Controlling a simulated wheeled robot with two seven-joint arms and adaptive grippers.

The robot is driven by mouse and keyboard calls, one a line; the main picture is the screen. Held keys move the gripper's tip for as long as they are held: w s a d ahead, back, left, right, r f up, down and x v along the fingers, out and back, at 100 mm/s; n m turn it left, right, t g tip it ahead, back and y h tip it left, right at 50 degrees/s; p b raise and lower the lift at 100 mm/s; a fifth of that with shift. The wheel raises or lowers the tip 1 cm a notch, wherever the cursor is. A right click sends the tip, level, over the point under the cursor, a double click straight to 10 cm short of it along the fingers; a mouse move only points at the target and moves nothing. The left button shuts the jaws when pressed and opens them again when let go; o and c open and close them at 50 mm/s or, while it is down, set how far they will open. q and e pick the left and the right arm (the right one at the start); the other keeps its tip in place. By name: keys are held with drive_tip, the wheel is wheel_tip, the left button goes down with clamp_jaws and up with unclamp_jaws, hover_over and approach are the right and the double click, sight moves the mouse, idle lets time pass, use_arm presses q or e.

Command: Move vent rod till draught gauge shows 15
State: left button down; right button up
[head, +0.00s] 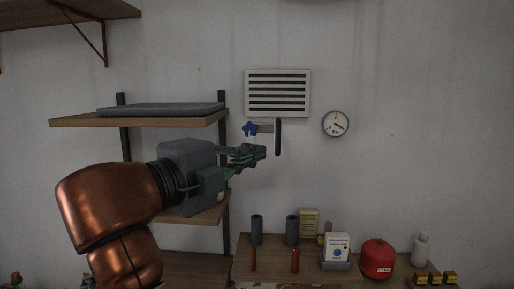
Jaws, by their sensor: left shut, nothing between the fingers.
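A louvred wall vent (278,70) with dark slats is on the wall at the upper middle. Below it, a dark upright rod (278,138) sits at the end of a short pale bar, with a blue star-shaped knob (250,129) at the bar's left. The round draught gauge (335,124) hangs to the right; its red needle points to the lower right, but its numbers are too small to read. My left gripper (262,152) is shut and empty, its fingertips just left of the rod's lower part; I cannot tell whether they touch. My right gripper is out of view.
Wooden shelves (75,121) are at the left, one bearing a grey tray (165,109). A bench below holds dark cylinders (257,229), a white box (337,248), a red round container (377,259) and a white bottle (421,250). The wall around the gauge is clear.

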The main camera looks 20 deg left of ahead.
sight(279, 139)
use_arm(q)
drive_tip(key=w+p, duration=0.5)
drive_tip(key=w, duration=0.7)
drive_tip(key=shift+w+d, duration=0.1)
drive_tip(key=shift+w, duration=0.25)
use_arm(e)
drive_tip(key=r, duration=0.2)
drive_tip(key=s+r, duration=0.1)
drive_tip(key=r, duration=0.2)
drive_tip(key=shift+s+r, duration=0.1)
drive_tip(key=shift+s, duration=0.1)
use_arm(q)
drive_tip(key=shift+s+d, duration=0.1)
drive_tip(key=shift+d, duration=0.05)
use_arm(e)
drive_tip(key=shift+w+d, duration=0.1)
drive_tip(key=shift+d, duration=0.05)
